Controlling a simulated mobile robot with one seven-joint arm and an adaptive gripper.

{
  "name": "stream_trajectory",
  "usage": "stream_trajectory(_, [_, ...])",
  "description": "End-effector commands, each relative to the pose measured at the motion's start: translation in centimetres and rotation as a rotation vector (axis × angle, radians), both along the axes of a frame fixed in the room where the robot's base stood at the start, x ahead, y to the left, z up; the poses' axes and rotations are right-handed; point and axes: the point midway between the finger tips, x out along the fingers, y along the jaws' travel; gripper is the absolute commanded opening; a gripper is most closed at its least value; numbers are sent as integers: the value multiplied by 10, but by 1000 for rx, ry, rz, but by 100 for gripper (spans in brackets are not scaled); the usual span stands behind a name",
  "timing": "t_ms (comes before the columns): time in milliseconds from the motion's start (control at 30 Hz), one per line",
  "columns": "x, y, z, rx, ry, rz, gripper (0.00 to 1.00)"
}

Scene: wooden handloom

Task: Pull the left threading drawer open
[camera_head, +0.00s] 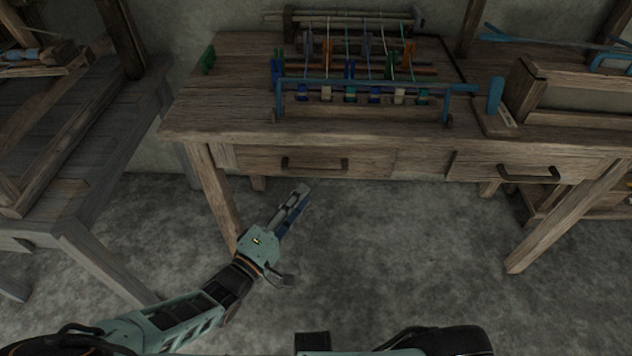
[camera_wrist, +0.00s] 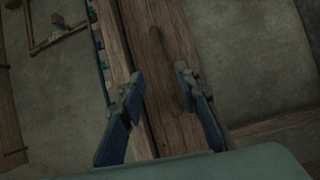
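The left drawer (camera_head: 372,163) sits in the front of the wooden loom table and looks shut. Its dark bar handle (camera_head: 316,164) is in the middle of its front. My gripper (camera_head: 303,190) is just below and in front of this handle, apart from it in the head view. In the wrist view my gripper (camera_wrist: 158,84) is open, its two blue-grey fingers spread with nothing held.
A second drawer with a dark handle (camera_head: 529,173) is at the right. Spools and threads on a blue rack (camera_head: 350,84) stand on the table (camera_head: 232,100). A table leg (camera_head: 217,190) is just left of my gripper. A grey bench (camera_head: 85,150) stands at left. The floor in front is clear.

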Motion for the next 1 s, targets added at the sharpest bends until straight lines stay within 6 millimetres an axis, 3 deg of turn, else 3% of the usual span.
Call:
stream_trajectory(33, [-4,4,-11,-28,-32,37,30])
stream_trajectory(100, [-7,8,-15,-48,-67,75,30])
stream_trajectory(367, [-4,9,-15,-68,-112,121,30])
stream_trajectory(800, [64,-24,-2,-68,-111,117,30])
stream_trajectory(1000, [82,-31,2,-65,-109,118,30])
